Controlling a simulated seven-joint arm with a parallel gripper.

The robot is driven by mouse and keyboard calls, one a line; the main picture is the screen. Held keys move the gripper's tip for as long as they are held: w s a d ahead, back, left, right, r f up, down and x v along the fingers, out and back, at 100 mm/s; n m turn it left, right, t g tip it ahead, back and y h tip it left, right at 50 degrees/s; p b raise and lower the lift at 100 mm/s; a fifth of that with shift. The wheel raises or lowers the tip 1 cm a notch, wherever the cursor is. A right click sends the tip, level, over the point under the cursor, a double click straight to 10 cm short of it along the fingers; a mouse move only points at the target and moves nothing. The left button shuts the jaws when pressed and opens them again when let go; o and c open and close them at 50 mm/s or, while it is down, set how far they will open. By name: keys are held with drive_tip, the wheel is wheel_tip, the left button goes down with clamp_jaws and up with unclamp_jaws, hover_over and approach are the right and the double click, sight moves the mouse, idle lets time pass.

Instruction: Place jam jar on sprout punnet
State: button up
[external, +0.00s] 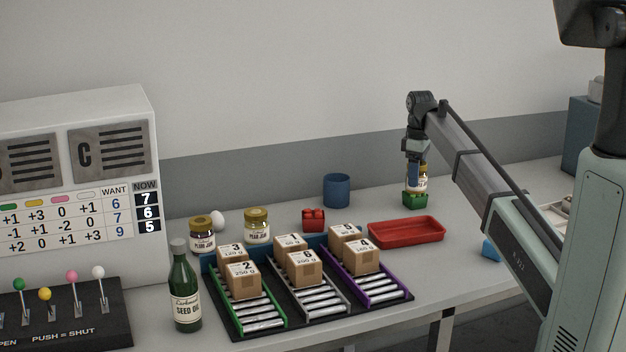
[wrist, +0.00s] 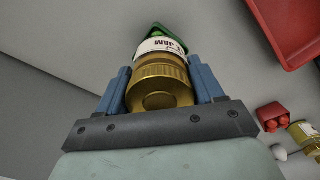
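The jam jar (external: 423,181), with a gold lid and a white label, is upright right at the green sprout punnet (external: 415,201) at the back of the table. Its base looks level with the punnet's top; I cannot tell whether they touch. In the wrist view the jar's gold lid (wrist: 161,84) sits between the blue fingers of my gripper (wrist: 160,86), which lie close along both its sides. The punnet shows green (wrist: 172,35) beyond the jar, mostly hidden by it. In the external view my gripper (external: 413,176) points down and partly covers the jar.
A red tray (external: 406,233) lies in front of the punnet. A blue cup (external: 337,190) and a red punnet (external: 314,220) stand to the left. Two other jars, a bottle (external: 185,290) and a roller rack (external: 310,300) with several boxes are farther left.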

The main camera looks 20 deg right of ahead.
drive_tip(key=o, duration=0.4)
drive_tip(key=shift+o, duration=0.2)
wheel_tip(320, 180, up, 12)
drive_tip(key=shift+r, duration=0.2)
idle(0.3)
